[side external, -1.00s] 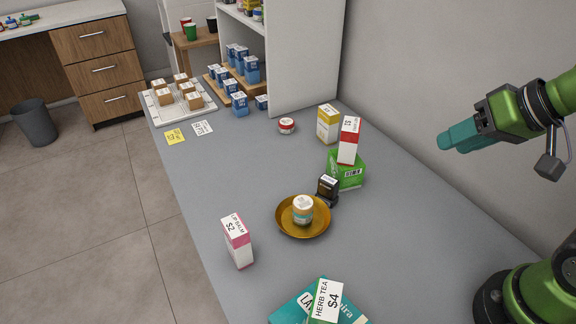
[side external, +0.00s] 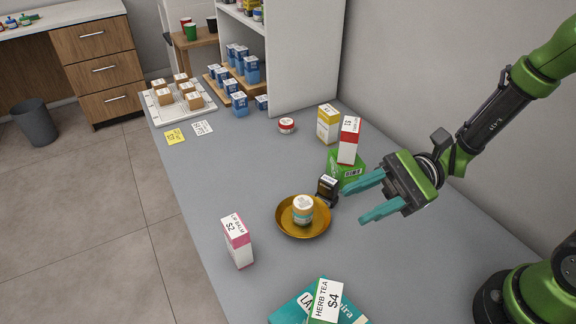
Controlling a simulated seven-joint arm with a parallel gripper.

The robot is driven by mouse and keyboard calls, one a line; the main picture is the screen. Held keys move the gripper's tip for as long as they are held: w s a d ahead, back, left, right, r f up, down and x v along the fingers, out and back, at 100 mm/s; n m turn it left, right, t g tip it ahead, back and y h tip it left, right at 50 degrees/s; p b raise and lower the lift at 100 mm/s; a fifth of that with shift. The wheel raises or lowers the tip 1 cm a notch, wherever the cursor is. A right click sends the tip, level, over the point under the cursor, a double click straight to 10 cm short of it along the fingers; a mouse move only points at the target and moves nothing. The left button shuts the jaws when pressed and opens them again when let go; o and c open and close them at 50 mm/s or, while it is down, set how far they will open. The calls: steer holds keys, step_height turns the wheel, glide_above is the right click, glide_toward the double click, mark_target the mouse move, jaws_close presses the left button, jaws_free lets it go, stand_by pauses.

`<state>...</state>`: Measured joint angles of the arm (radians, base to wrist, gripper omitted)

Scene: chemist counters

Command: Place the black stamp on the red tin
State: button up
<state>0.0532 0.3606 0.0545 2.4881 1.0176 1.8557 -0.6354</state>
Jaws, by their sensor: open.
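The black stamp (side external: 327,190) stands upright on the grey counter, just behind and right of a brass dish. The red tin (side external: 286,125), small and round with a white label on its top, sits farther back on the counter. My gripper (side external: 361,204) is open and empty, with teal fingers pointing left. In the picture it is just right of the stamp, with the upper fingertip close to it. I cannot tell whether they touch.
The brass dish (side external: 318,232) holds a jar (side external: 303,209). A green box (side external: 345,168) with a red-and-white box (side external: 348,140) stands behind the stamp, beside a yellow box (side external: 328,124). A lip balm box (side external: 238,242) stands front left. The counter's left middle is clear.

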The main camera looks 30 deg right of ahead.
steer(key=w+d+f+m+t, duration=0.2)
steer(key=w+f+m+t, duration=0.2)
steer(key=w+m+t, duration=0.3)
steer(key=m+t+h, duration=0.8)
steer(key=m+h, duration=0.1)
steer(key=m, duration=0.1)
glide_toward(322, 182)
steer(key=shift+w+a+f, duration=0.1)
steer(key=shift+w+a, duration=0.05)
steer(key=shift+w, duration=0.45)
steer(key=shift+w+a+f, duration=0.1)
steer(key=shift+w, duration=0.5)
steer(key=shift+w+a+f+t+h, duration=0.3)
steer(key=shift+f+h, duration=0.05)
steer(key=shift+h, duration=0.65)
steer(key=shift+w, duration=0.25)
steer(key=shift+x, duration=3.55)
jaws_close()
